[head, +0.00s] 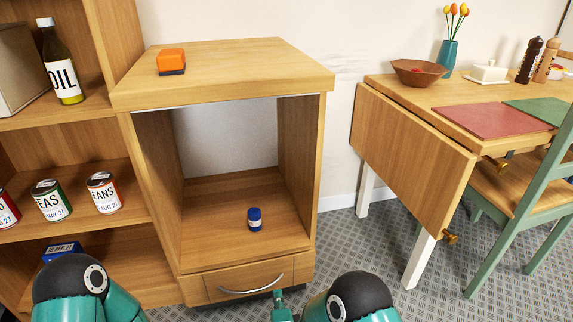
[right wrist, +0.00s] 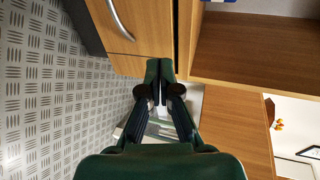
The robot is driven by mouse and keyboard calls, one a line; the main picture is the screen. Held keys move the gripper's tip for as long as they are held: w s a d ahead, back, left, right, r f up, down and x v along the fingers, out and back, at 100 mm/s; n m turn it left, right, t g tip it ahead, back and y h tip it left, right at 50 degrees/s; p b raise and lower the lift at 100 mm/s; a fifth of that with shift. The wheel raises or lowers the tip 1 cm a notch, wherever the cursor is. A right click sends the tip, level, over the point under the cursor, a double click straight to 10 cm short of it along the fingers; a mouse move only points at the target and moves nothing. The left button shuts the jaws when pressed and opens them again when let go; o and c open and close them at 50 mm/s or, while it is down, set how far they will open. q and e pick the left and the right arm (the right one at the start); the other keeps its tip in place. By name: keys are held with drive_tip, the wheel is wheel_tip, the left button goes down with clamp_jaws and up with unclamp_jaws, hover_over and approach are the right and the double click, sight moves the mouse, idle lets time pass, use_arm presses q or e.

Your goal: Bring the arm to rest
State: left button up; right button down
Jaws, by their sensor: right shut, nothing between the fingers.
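My right gripper (head: 279,297) shows at the bottom edge of the head view, low in front of the cabinet's drawer (head: 245,280). In the right wrist view the right gripper (right wrist: 160,72) has its two dark fingers together with nothing between them. The drawer front (right wrist: 130,25) with its curved metal handle is beyond the fingertips there; I cannot tell the exact gap. My right arm's dark-capped joint (head: 360,295) is at the bottom of the head view. My left arm's joint (head: 75,280) is at bottom left; its gripper is out of view.
An open wooden cabinet (head: 290,80) holds a small blue jar (head: 255,218), with an orange block (head: 171,61) on top. Shelves at left hold cans (head: 104,193) and an oil bottle (head: 60,65). A drop-leaf table (head: 410,150) and green chair (head: 540,190) stand right. Patterned floor (head: 350,245) is clear between.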

drive_tip(key=s+d+f+g+h, duration=0.1)
drive_tip(key=d+f+g, duration=0.1)
drive_tip(key=d, duration=0.7)
drive_tip(key=s+d+f+g+h, duration=0.1)
drive_tip(key=d+f, duration=0.1)
drive_tip(key=d, duration=0.7)
drive_tip(key=s+a+f+n+g+y, duration=0.15)
drive_tip(key=s+n+g, duration=0.45)
drive_tip(key=s, duration=0.7)
drive_tip(key=s+a+f+n+g+y, duration=0.1)
drive_tip(key=s+f+n+g+y, duration=0.3)
drive_tip(key=s+n, duration=0.6)
wheel_tip(320, 180, up, 39)
drive_tip(key=s+m+h+p, duration=0.1)
drive_tip(key=p, duration=3.7)
drive_tip(key=shift+s+m+g+h, duration=0.3)
drive_tip(key=shift+s+h, duration=0.05)
